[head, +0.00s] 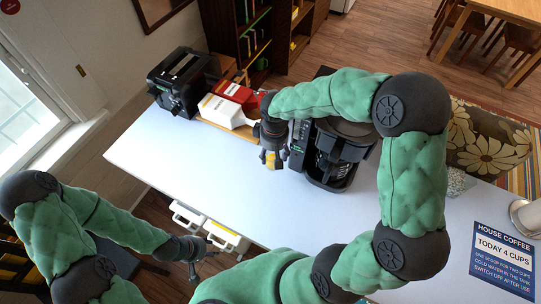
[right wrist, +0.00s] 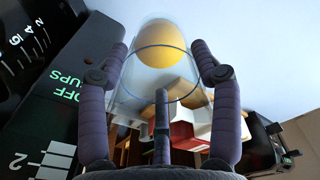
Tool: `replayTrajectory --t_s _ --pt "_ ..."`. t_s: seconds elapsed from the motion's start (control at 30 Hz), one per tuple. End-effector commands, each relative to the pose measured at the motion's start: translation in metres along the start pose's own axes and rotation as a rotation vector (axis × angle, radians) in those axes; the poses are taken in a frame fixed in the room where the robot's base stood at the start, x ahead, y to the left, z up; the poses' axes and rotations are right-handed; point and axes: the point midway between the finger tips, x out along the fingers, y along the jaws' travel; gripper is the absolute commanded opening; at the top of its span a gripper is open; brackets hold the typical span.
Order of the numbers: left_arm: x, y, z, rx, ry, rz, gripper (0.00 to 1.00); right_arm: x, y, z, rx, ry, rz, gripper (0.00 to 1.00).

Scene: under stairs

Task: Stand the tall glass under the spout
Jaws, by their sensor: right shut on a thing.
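My right gripper (right wrist: 167,75) is shut on the clear tall glass (right wrist: 135,75), with a finger on either side of it in the right wrist view. A round yellow patch (right wrist: 188,46) shows at the glass; I cannot tell whether it is inside or behind it. In the head view my right gripper (head: 271,158) is just left of the black coffee machine (head: 335,160), and the glass is hard to make out. The machine's panel (right wrist: 50,110) shows close on the left in the right wrist view. The spout cannot be made out. My left gripper (head: 196,264) looks open and empty, below the table's front edge.
The pale table (head: 190,150) is clear to the left of the machine. Behind stand a white box (head: 222,111), a red box (head: 238,94) and another black appliance (head: 182,82). A coffee sign (head: 503,257) lies at the right. My right arm arches over the machine.

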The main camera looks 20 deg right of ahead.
Motion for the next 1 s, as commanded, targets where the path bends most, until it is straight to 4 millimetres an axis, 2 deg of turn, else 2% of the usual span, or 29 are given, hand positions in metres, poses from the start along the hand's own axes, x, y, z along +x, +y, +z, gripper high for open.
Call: replayTrajectory --t_s 0.1,0.23,0.47,0.7,1.0 --pt "0.002 -0.001 0.000 0.000 0.000 0.000 0.40 0.019 0.005 -0.013 0.001 -0.002 0.000 0.06" --pt "0.003 -0.001 0.000 0.000 0.000 0.000 0.40 0.030 0.008 -0.021 0.001 0.001 0.001 0.06" --pt "0.004 -0.001 0.000 0.000 0.000 0.000 0.40 0.039 0.010 -0.028 0.001 0.001 0.001 0.06" --pt "0.008 -0.003 0.000 0.000 0.000 0.000 0.40 0.068 0.010 -0.028 0.001 0.000 0.000 0.06" --pt "0.008 -0.003 0.000 0.000 0.000 0.000 0.40 0.071 0.010 -0.028 0.001 0.002 0.001 0.06"
